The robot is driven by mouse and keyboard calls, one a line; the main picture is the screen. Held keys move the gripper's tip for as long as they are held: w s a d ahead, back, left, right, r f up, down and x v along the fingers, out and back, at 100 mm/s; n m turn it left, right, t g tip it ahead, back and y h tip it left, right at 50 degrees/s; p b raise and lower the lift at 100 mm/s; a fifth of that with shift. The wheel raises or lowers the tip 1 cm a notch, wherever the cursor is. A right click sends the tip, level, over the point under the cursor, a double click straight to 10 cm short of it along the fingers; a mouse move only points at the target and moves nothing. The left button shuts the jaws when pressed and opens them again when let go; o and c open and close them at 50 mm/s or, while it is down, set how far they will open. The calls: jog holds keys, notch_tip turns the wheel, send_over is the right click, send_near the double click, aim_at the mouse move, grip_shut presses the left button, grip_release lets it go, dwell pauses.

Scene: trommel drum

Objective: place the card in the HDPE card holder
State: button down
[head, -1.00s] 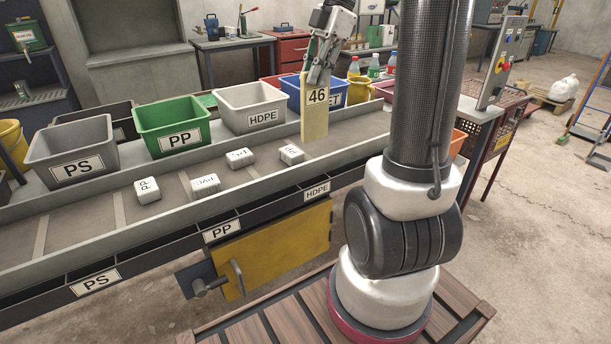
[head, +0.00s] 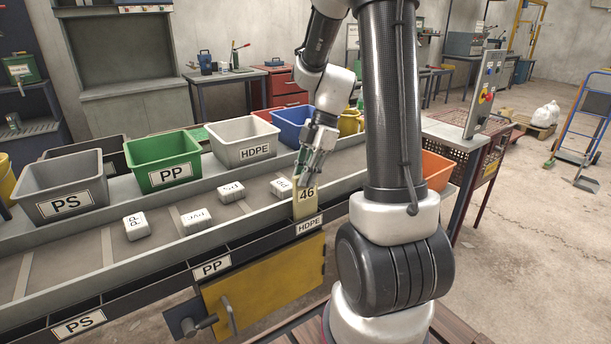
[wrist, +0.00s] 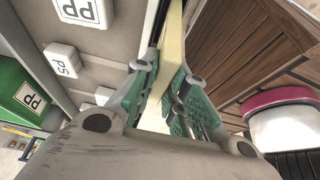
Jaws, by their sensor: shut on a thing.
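The pale yellow card (head: 306,207) marked 46 stands upright in the grip of my gripper (head: 305,181). In the wrist view the card (wrist: 173,45) is edge-on between the two green-padded fingers (wrist: 166,82). The HDPE card holder (head: 309,225) is on the front rail of the conveyor, with its label facing out. The card's lower edge is right at the top of this label. I cannot tell whether the edge is inside the holder or just above or in front of it.
White blocks (head: 137,226) lie on the belt left of the card. Grey PS (head: 65,190), green PP (head: 165,163) and white HDPE (head: 245,140) bins stand behind. PP (head: 211,267) and PS (head: 78,325) holders are further left on the rail. An orange bin (head: 437,170) is at right.

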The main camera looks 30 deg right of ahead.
jog(key=c, duration=1.5)
grip_release()
jog(key=shift+f, duration=0.1)
jog(key=shift+o, duration=0.2)
jog(key=v, duration=1.1)
jog(key=s+a+r+m+t+h, duration=0.2)
jog(key=s+a+m, duration=0.1)
jog(key=s+m, duration=0.5)
jog(key=s+a+r+m+t+h, duration=0.2)
jog(key=s+a+m, duration=0.2)
jog(key=s+m, duration=0.4)
jog(key=shift+s+m+t, duration=0.3)
jog(key=shift+s+m, duration=0.05)
jog(key=shift+m, duration=0.85)
jog(key=shift+a, duration=0.1)
